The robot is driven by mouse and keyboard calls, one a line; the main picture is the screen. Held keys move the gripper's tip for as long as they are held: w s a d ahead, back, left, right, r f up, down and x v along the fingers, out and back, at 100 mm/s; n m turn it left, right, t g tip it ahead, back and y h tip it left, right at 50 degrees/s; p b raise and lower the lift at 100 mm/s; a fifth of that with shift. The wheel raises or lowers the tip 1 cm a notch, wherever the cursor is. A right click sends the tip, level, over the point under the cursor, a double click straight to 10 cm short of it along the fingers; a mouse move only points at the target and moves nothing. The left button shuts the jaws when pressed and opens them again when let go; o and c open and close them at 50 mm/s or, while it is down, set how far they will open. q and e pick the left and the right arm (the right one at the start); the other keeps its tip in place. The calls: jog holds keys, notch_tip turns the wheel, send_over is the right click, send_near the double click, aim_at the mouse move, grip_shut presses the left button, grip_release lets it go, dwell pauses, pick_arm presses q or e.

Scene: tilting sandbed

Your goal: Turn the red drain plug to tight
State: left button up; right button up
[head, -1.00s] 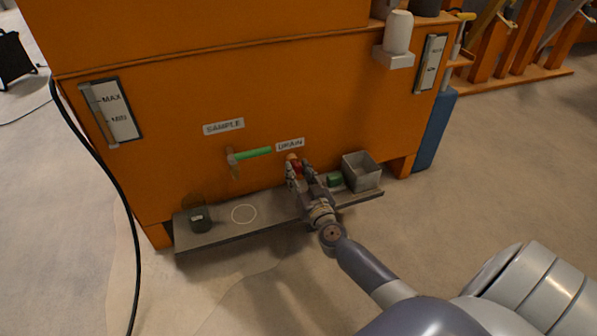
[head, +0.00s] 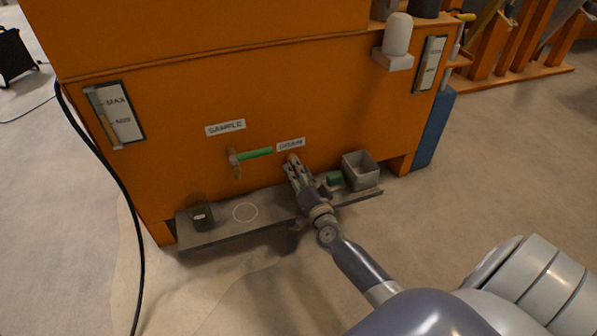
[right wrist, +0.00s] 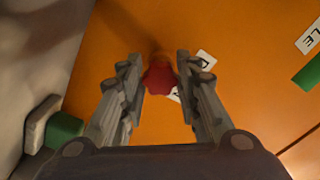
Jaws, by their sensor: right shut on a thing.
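The red drain plug (right wrist: 160,79) sits low on the orange tank front under the DRAIN label (head: 291,144). In the right wrist view it lies between my two fingertips, with the orange wall behind it. My right gripper (head: 292,163) reaches the plug from the front and is shut on it. In the head view my fingers hide nearly all of the plug. Its turn angle cannot be read. My left gripper is not in view.
A shelf (head: 272,207) below carries a dark jar (head: 200,216), a green block (head: 333,179) and a grey square bin (head: 360,171). A green-handled SAMPLE tap (head: 253,153) is left of the plug. A black cable (head: 115,177) hangs at the left.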

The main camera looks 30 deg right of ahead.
jog(key=shift+m, duration=0.7)
jog(key=o, duration=1.1)
jog(key=shift+s, duration=0.15)
jog(key=shift+s+a+f, duration=0.1)
jog(key=shift+s+a, duration=0.05)
jog(key=shift+s, duration=0.15)
jog(key=v, duration=1.1)
jog(key=shift+s+a, duration=0.1)
jog(key=shift+r, duration=0.2)
